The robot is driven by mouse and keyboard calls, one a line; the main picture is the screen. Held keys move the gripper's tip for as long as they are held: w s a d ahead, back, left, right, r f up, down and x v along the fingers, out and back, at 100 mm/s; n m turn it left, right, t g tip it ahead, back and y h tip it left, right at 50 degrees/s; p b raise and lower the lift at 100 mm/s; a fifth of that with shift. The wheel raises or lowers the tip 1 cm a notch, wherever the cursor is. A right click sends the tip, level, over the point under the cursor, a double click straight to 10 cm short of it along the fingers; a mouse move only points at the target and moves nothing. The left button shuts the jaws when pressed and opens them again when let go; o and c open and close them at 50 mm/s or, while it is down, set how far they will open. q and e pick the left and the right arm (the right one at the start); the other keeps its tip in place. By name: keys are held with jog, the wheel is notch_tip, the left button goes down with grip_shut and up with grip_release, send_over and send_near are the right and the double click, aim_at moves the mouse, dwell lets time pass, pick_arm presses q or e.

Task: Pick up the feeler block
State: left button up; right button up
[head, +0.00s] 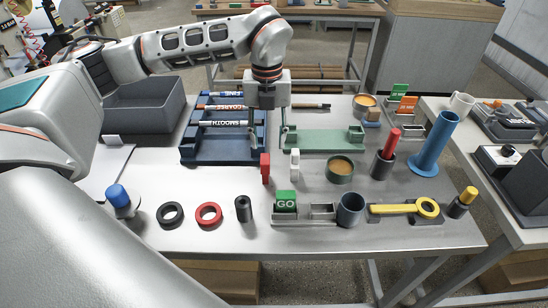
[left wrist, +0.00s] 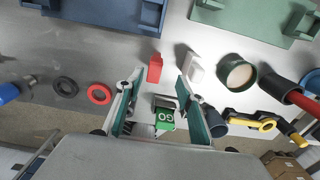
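No block in view is labelled as a feeler block, so I cannot tell which one it is. A small upright red block (head: 265,168) and a small upright white block (head: 294,164) stand side by side on the grey table. The red block (left wrist: 155,67) and the white block (left wrist: 193,67) also show in the left wrist view. A green block marked GO (head: 286,202) sits in a grey tray in front of them. My left gripper (head: 268,138) points down, open and empty, behind the red and white blocks. Its fingers (left wrist: 156,84) are spread in the left wrist view. My right gripper is out of view.
A blue rack (head: 192,158) with labelled pens is left of the gripper. A green stand (head: 325,141) is to its right. Several cups, a blue tube (head: 433,145), a yellow ring tool (head: 427,207) and black and red rings crowd the table. The front edge is mostly bare.

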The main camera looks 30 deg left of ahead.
aim_at(265, 159)
pick_arm(q)
jog(key=f, duration=0.3)
jog(key=s+f, duration=0.1)
jog(key=f, duration=0.3)
jog(key=shift+s+a+p, duration=0.15)
jog(key=shift+s+p, duration=0.05)
jog(key=shift+p, duration=0.1)
jog(key=shift+w+f, duration=0.1)
jog(key=shift+f, duration=0.15)
grip_shut()
